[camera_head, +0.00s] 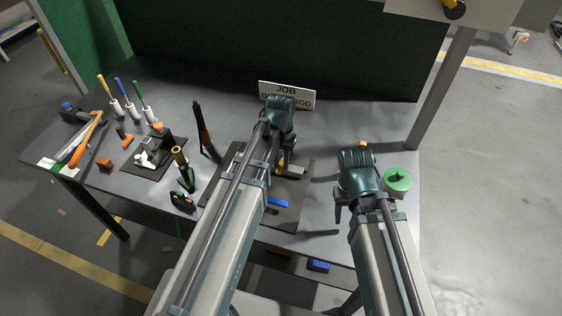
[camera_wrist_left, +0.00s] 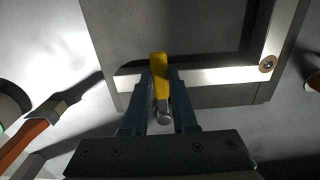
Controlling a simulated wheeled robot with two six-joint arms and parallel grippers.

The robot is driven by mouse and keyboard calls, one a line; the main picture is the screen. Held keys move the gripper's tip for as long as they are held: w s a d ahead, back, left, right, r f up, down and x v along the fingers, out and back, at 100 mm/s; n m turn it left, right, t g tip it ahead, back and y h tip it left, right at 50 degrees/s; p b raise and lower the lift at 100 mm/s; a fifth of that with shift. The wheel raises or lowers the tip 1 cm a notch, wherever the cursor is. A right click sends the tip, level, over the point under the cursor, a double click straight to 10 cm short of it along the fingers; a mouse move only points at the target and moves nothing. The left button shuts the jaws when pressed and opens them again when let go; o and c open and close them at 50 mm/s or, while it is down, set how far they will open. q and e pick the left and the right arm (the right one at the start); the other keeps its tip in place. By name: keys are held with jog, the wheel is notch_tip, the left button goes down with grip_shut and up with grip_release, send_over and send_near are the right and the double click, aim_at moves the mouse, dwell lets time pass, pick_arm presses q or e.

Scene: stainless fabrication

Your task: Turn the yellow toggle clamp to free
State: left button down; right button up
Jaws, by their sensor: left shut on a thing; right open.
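The yellow toggle clamp (camera_head: 279,166) is on the dark fixture plate (camera_head: 288,218) in the middle of the bench, mostly hidden behind my left arm in the head view. In the left wrist view its yellow handle (camera_wrist_left: 159,66) stands between the two fingers of my left gripper (camera_wrist_left: 161,88), which is shut on it. A round metal tip shows below the handle between the fingers. My right gripper (camera_head: 339,208) is open and empty, above the bench right of the plate.
A blue handle (camera_head: 277,202) lies on the plate's near part. A green round object (camera_head: 397,181) is beside my right gripper. A job sign (camera_head: 287,95) stands behind. Screwdrivers, an orange-handled tool (camera_head: 86,138) and a green-handled tool (camera_head: 185,178) occupy the left side.

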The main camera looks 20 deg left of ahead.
aim_at(298, 169)
pick_arm(q)
jog(key=shift+d, duration=0.15)
jog(key=d+n, duration=0.1)
jog(key=n, duration=0.2)
jog(key=shift+w+d, duration=0.15)
jog(key=shift+d, duration=0.25)
jog(key=d+n, duration=0.1)
jog(key=n, duration=0.1)
jog(key=shift+w+d+n, duration=0.3)
jog(key=shift+d+n, duration=0.05)
jog(key=shift+n, duration=0.05)
jog(key=w+d+n, duration=0.1)
jog(key=n, duration=0.1)
jog(key=shift+d+n, duration=0.2)
jog(key=shift+n, duration=0.1)
jog(key=w+d+n, duration=0.1)
jog(key=n, duration=0.1)
jog(key=shift+w+d+n, duration=0.1)
jog(key=shift+w+n, duration=0.1)
jog(key=shift+n, duration=0.2)
jog(key=w+n, duration=0.1)
jog(key=w+d+n, duration=0.1)
jog(key=n, duration=0.1)
jog(key=shift+w+d+n, duration=0.1)
jog(key=shift+w+n, duration=0.4)
jog(key=shift+n, duration=0.45)
jog(key=shift+w+d+n, duration=0.1)
jog(key=shift+w+n, duration=0.4)
jog(key=shift+n, duration=0.45)
jog(key=shift+w, duration=0.1)
